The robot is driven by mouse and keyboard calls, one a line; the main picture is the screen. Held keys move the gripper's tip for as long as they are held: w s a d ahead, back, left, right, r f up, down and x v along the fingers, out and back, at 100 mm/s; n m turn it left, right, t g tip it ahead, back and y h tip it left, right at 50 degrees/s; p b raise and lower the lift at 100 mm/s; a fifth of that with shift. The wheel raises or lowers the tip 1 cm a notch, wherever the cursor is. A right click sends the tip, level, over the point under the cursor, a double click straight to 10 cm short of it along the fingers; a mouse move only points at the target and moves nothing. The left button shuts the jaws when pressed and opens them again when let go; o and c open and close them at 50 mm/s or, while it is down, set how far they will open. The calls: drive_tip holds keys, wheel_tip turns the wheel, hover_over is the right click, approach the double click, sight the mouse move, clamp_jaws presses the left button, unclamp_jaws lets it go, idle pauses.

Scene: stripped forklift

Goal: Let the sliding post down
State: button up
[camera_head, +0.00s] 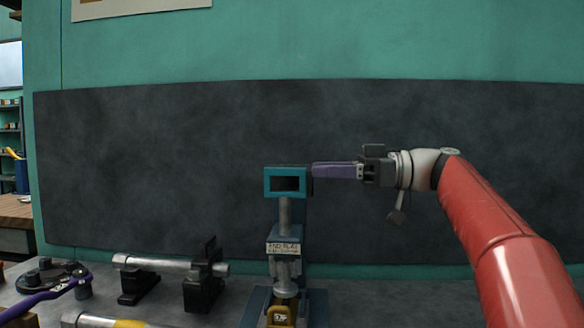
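The sliding post (284,213) is a grey metal rod standing upright in a stand at centre. A teal rectangular frame (268,181) with a dark opening sits on its top. Below it is a grey block with a label (283,247), whose small text I cannot read surely. My gripper (316,170) reaches in level from the right, beside the teal frame's right edge. A purple bar-shaped part at its front ends close to the frame. I cannot tell whether it touches, or whether the fingers are apart.
A yellow part (281,315) sits low at the stand's base. To the left, a metal shaft (160,262) rests on black supports (204,285). A purple-handled tool (50,290) lies farther left. A dark panel (150,165) stands behind. The bench right of the stand looks clear.

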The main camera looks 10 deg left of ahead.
sight(285, 170)
drive_tip(key=a, duration=0.7)
drive_tip(key=shift+w+a+p, duration=0.1)
drive_tip(key=shift+a+p, duration=0.3)
clamp_jaws()
drive_tip(key=shift+f, duration=0.1)
